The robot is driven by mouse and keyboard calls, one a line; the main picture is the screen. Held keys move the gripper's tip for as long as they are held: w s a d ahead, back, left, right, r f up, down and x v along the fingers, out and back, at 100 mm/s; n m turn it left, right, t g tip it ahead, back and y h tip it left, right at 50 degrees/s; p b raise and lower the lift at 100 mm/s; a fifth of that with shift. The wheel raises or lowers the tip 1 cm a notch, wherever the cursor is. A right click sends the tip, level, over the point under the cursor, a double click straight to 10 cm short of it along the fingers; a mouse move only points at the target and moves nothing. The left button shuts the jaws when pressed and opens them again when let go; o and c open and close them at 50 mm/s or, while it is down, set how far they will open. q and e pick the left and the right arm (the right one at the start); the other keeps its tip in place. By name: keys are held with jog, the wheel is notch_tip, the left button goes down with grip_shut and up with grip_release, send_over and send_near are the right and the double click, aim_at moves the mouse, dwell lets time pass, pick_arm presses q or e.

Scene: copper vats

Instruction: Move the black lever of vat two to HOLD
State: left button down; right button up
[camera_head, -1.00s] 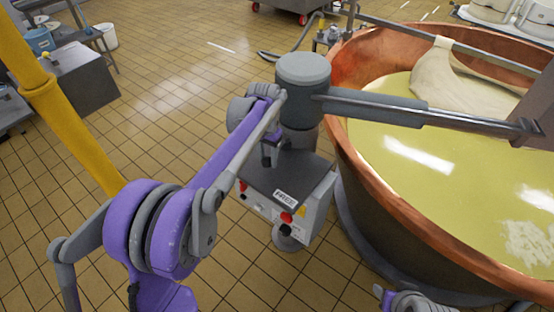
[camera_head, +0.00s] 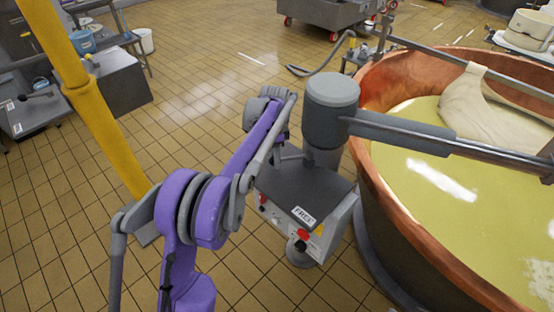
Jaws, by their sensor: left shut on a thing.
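The copper vat (camera_head: 400,215) with pale yellow liquid fills the right side; no vat number is readable. Beside it stands a grey control box (camera_head: 300,188) under a round grey motor head (camera_head: 331,108). A FREE label (camera_head: 303,215) is on the box's near top edge; no HOLD label is visible. My left arm reaches up from the lower left and bends down behind the box. My left gripper (camera_head: 282,153), small and partly hidden by my arm, is shut at the far left of the box top. The black lever is not clearly distinguishable there. My right gripper is out of view.
A grey beam (camera_head: 440,136) runs from the motor head over the vat. Red buttons (camera_head: 302,236) are on the box's front. A yellow post (camera_head: 95,105) stands left of my arm. Tiled floor (camera_head: 195,90) is open behind. A hose (camera_head: 320,68) lies near the vat.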

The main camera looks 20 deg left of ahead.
pick_arm(q)
jog(key=shift+w+a+r, duration=0.1)
jog(key=shift+w+a, duration=0.05)
dwell(0.4)
jog(key=c, duration=0.5)
grip_release()
notch_tip(320, 180, up, 11)
jog(key=shift+p, duration=0.45)
